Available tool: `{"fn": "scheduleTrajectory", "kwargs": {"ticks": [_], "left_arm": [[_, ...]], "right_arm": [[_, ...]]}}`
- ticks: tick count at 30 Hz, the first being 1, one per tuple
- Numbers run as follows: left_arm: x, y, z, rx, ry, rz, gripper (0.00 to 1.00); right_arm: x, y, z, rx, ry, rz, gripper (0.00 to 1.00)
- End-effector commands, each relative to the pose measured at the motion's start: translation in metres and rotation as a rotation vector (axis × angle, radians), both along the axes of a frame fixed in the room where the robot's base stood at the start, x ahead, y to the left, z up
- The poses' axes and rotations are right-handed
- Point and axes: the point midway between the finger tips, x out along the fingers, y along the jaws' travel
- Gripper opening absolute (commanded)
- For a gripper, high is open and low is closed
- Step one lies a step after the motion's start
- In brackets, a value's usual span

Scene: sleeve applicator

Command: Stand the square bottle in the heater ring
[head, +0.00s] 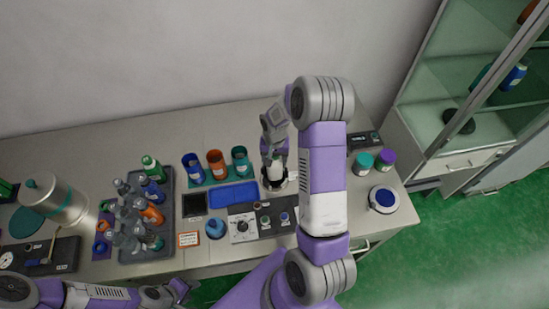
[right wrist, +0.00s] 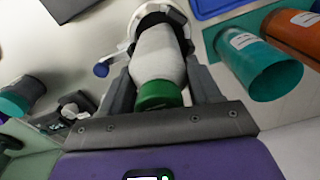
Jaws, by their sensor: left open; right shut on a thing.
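My right gripper (head: 274,158) is shut on the square bottle (head: 275,172), a whitish bottle that points downward. In the right wrist view the bottle (right wrist: 160,55) is between the fingers of the gripper (right wrist: 162,75), its green cap toward my palm. The heater ring (right wrist: 124,45), a pale ring with a dark inside, is at the bottle's far end. The bottle's lower end is at the ring's opening; I cannot tell whether it rests on the bottom. My left gripper (head: 183,290) is open and empty at the table's front edge.
Open cups in blue (head: 192,168), orange (head: 216,163) and teal (head: 240,160) stand left of the ring. A blue tray (head: 233,194) and a control panel (head: 243,227) lie in front. A grey rack (head: 165,230) of bottles is further left.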

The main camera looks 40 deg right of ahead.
Motion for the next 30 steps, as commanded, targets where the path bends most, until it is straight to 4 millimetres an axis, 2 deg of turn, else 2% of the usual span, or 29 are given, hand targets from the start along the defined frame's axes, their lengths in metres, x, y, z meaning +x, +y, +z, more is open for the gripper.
{"fn": "scheduleTrajectory", "kwargs": {"ticks": [22,30], "left_arm": [[0.000,0.000,-0.026,0.000,0.000,0.000,0.43],[0.000,0.000,-0.028,0.000,0.000,0.000,0.43]], "right_arm": [[0.001,0.000,-0.031,0.000,-0.001,0.000,0.18],[0.001,0.000,-0.033,0.000,-0.001,0.000,0.18]]}}
